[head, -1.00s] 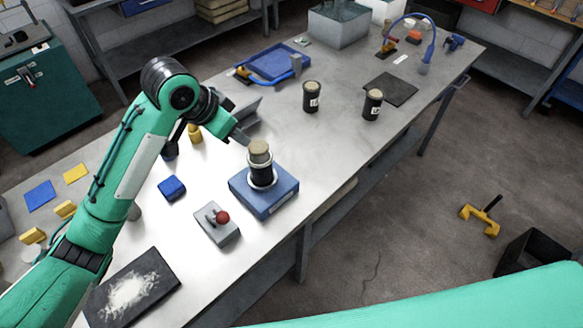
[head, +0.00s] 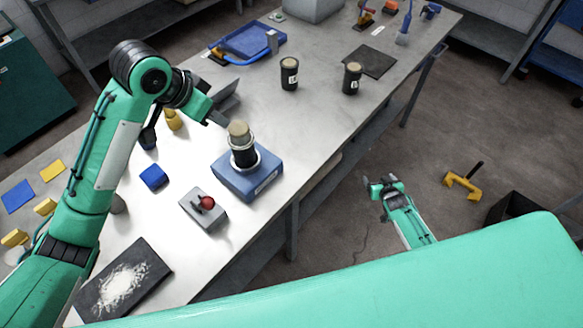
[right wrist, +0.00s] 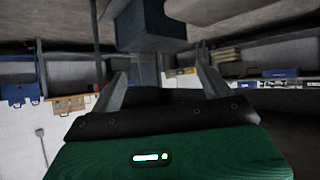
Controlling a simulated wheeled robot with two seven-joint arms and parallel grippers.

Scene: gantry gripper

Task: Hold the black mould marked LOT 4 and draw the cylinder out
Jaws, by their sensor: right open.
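A black mould (head: 244,157) stands upright in a pale ring on a blue block (head: 240,184) on the bench. A tan-grey cylinder (head: 239,134) sticks up from its top. Two more black moulds (head: 289,79) (head: 352,80) with pale tops and white labels stand further back; no lot number is legible to me. My left gripper (head: 220,119) is just left of the cylinder, apparently beside it; its finger opening is unclear. My right gripper (head: 385,188) is off the bench's front edge, open and empty. Its spread fingers also show in the right wrist view (right wrist: 162,88).
A grey box with a red knob (head: 206,203) is in front of the blue block. A small blue block (head: 153,177) and a dark mat with white powder (head: 122,283) lie nearby. A yellow tool (head: 460,184) is on the floor.

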